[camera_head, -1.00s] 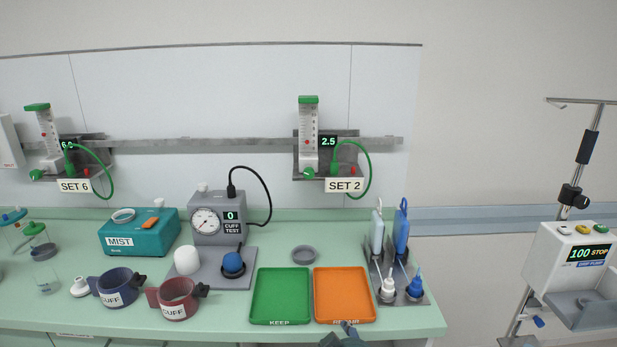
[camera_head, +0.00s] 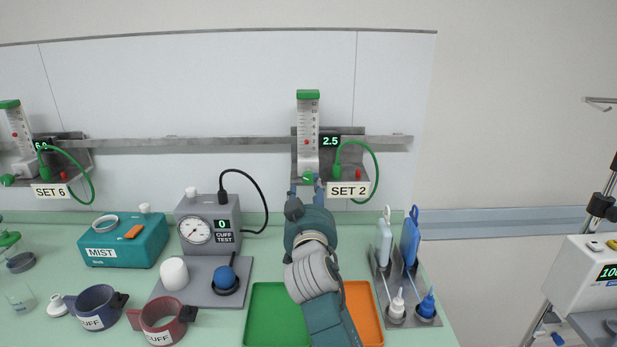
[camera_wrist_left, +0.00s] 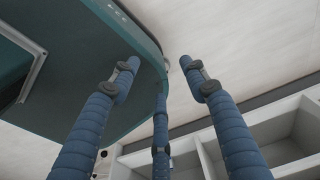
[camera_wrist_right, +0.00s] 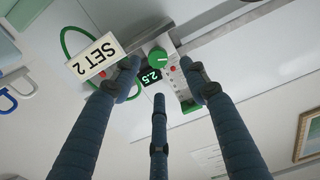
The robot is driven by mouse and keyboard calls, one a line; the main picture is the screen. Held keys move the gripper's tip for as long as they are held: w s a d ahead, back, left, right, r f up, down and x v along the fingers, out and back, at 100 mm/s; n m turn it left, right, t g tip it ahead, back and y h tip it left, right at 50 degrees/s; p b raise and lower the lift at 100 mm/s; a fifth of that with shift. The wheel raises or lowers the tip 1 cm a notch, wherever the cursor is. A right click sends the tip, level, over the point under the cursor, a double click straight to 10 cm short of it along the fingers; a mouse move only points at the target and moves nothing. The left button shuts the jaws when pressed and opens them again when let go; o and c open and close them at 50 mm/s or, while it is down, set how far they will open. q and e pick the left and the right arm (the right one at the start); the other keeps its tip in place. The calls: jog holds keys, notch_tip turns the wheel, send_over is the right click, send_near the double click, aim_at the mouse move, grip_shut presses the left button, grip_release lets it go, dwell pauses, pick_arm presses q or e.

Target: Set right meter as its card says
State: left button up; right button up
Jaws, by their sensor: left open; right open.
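The right meter (camera_head: 308,120) is a white scaled tube with a green cap and red float, on the wall rail. Its display (camera_head: 330,141) reads 2.5 and its card (camera_head: 347,190) says SET 2. Its green knob (camera_head: 308,178) sits at the tube's foot and faces me in the right wrist view (camera_wrist_right: 158,57). My right gripper (camera_head: 307,192) is open just below the knob. In the right wrist view its fingertips (camera_wrist_right: 162,80) stand apart, with the knob between and beyond them; contact cannot be told. My left gripper (camera_wrist_left: 160,78) is open and empty near a teal surface.
A green hose (camera_head: 374,165) loops beside the right meter. The left meter, card SET 6 (camera_head: 50,191), is far left. Below are a cuff tester (camera_head: 207,220), a mist box (camera_head: 125,240), green (camera_head: 270,310) and orange (camera_head: 365,310) trays, and a bottle rack (camera_head: 395,275).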

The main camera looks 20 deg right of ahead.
aim_at(308, 182)
jog(key=x, duration=0.4)
jog(key=shift+w+d+f+p, duration=0.1)
jog(key=shift+w+f+p, duration=0.1)
jog(key=shift+p, duration=0.1)
jog(key=x, duration=0.2)
jog(key=shift+w+f, duration=0.15)
jog(key=shift+w, duration=0.1)
jog(key=shift+d, duration=0.1)
grip_shut()
jog(key=shift+f, duration=0.2)
jog(key=shift+f+m+b, duration=0.15)
jog(key=shift+m+b, duration=0.85)
jog(key=shift+b, duration=0.25)
jog(key=shift+m+b, duration=0.3)
pick_arm(q)
jog(key=shift+w+d+f, duration=0.1)
jog(key=shift+w+f, duration=0.1)
jog(key=shift+f, duration=0.8)
